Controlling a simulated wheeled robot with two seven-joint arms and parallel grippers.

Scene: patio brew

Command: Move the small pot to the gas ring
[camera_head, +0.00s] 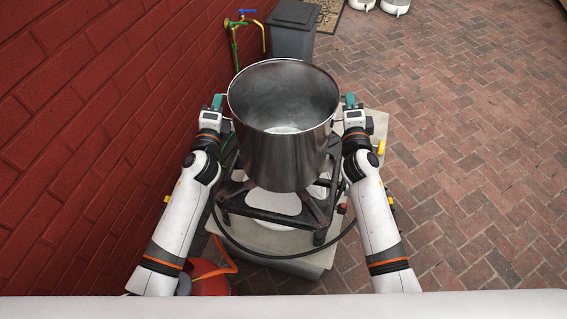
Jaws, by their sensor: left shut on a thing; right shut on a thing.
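The small pot (285,153) is a shiny steel pot with an open top, upright in the middle of the head view. It is over the gas ring (262,216), a dark metal stand with legs. I cannot tell whether the pot's base touches the stand. My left gripper (217,103) is shut on the pot's left side near the rim. My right gripper (350,102) is shut on its right side near the rim. The pot hides the handles' detail and the ring's middle.
A brick wall (90,110) runs close along my left. A grey bin (293,30) and a green and brass tap (240,30) stand behind the pot. A black hose (275,256) curves in front of the stand. A red gas bottle (209,277) is low at left. Paving at right is clear.

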